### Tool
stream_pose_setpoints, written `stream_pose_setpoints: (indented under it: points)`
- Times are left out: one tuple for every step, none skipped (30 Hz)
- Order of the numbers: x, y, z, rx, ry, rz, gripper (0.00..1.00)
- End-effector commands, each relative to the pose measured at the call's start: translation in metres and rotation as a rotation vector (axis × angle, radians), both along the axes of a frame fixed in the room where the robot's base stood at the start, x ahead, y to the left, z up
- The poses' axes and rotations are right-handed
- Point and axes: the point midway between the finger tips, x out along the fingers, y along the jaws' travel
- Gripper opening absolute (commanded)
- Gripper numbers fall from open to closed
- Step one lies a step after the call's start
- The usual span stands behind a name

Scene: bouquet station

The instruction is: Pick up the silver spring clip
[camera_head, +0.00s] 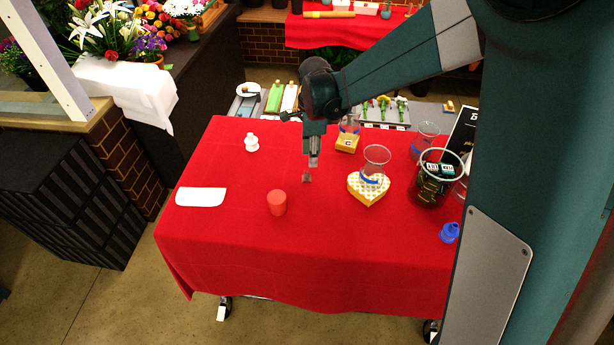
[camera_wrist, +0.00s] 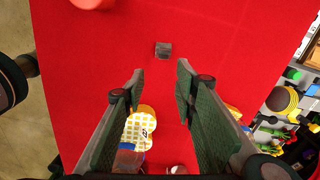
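The silver spring clip (camera_wrist: 163,50) is a small grey, squarish piece lying on the red cloth in the wrist view. It sits just beyond my fingertips and between their lines. In the head view the clip (camera_head: 307,178) appears as a small grey shape just below my gripper (camera_head: 313,160). My gripper (camera_wrist: 160,72) is open, with a wide gap and nothing between its fingers. The clip's fine shape is too small to make out.
A red cylinder (camera_head: 277,204) stands left of the clip. A white piece (camera_head: 251,143) and white card (camera_head: 200,197) lie farther left. The cloth (camera_head: 330,250) in front is clear.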

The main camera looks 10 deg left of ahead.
Motion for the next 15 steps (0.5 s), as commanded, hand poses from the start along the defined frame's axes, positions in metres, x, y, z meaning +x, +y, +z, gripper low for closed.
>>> stream_pose_setpoints:
  points:
    - [0.002, 0.006, -0.007, -0.003, 0.008, -0.015, 0.29]
    - [0.003, 0.009, -0.010, -0.005, 0.011, -0.024, 0.29]
    - [0.004, 0.012, -0.014, -0.006, 0.016, -0.036, 0.29]
    - [0.004, 0.014, -0.017, -0.007, 0.019, -0.044, 0.29]
    - [0.004, 0.016, -0.019, -0.008, 0.021, -0.050, 0.29]
    - [0.005, 0.017, -0.021, -0.009, 0.024, -0.058, 0.29]
    - [0.005, 0.018, -0.023, -0.010, 0.026, -0.063, 0.29]
    - [0.005, 0.019, -0.024, -0.010, 0.027, -0.067, 0.29]
    - [0.005, 0.020, -0.025, -0.011, 0.029, -0.070, 0.29]
    - [0.005, 0.020, -0.025, -0.012, 0.029, -0.071, 0.29]
    - [0.005, 0.020, -0.026, -0.012, 0.030, -0.072, 0.29]
    - [0.005, 0.020, -0.026, -0.012, 0.030, -0.073, 0.29]
    - [0.005, 0.020, -0.026, -0.012, 0.030, -0.073, 0.29]
    - [0.005, 0.020, -0.026, -0.012, 0.030, -0.073, 0.29]
    - [0.005, 0.020, -0.026, -0.012, 0.030, -0.073, 0.29]
